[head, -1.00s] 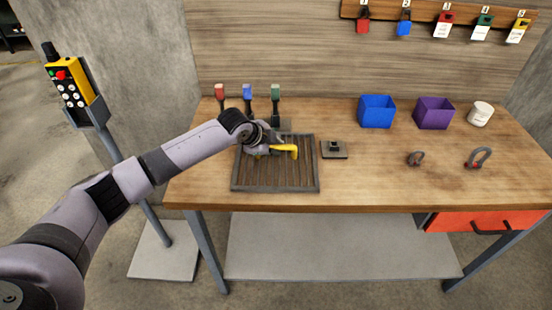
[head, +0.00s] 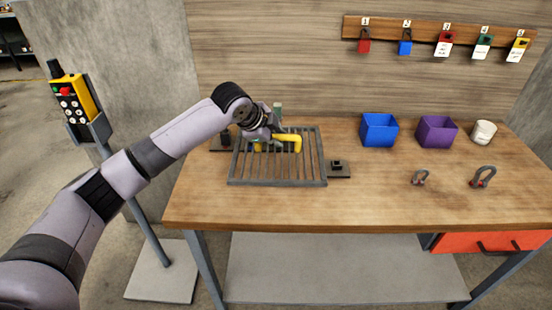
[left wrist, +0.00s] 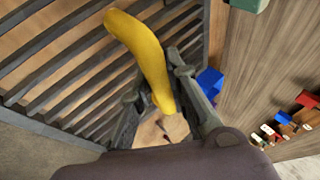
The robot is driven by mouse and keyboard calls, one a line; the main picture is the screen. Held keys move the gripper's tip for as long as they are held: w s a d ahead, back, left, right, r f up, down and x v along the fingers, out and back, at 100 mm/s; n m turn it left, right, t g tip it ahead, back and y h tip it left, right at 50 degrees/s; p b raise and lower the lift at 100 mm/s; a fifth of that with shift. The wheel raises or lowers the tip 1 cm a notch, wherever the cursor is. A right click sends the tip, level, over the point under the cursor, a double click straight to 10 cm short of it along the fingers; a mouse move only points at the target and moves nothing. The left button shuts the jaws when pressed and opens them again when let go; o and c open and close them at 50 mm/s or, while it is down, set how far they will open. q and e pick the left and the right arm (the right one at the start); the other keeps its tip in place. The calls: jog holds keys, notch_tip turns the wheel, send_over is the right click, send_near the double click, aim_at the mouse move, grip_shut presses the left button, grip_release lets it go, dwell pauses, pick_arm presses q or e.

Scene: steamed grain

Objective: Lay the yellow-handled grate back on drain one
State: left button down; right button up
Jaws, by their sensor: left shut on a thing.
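The grate (head: 277,183) is a grey frame of parallel bars with a yellow handle (head: 290,139). In the head view it is over the left part of the workbench and appears raised off the top. My left gripper (head: 274,136) is shut on the yellow handle. The left wrist view shows the handle (left wrist: 143,50) between the two fingers (left wrist: 160,92), with the bars (left wrist: 60,62) beyond. I cannot make out drain one. My right gripper is not in view.
A small dark plate with a knob (head: 338,168) sits at the grate's right edge. A green lever (head: 278,108) stands behind my gripper. The front-middle bench is clear.

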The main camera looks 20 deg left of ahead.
pick_arm(q)
notch_tip(320, 180, up, 10)
jog(key=shift+f+b, duration=0.1)
jog(key=shift+b, duration=0.35)
jog(key=s+d+r+n+y, duration=0.1)
jog(key=s+n, duration=0.3)
jog(key=s, duration=1.3)
jog(key=shift+s+d+t+y, duration=0.15)
jog(key=shift+t+y, duration=0.15)
jog(key=shift+y, duration=0.6)
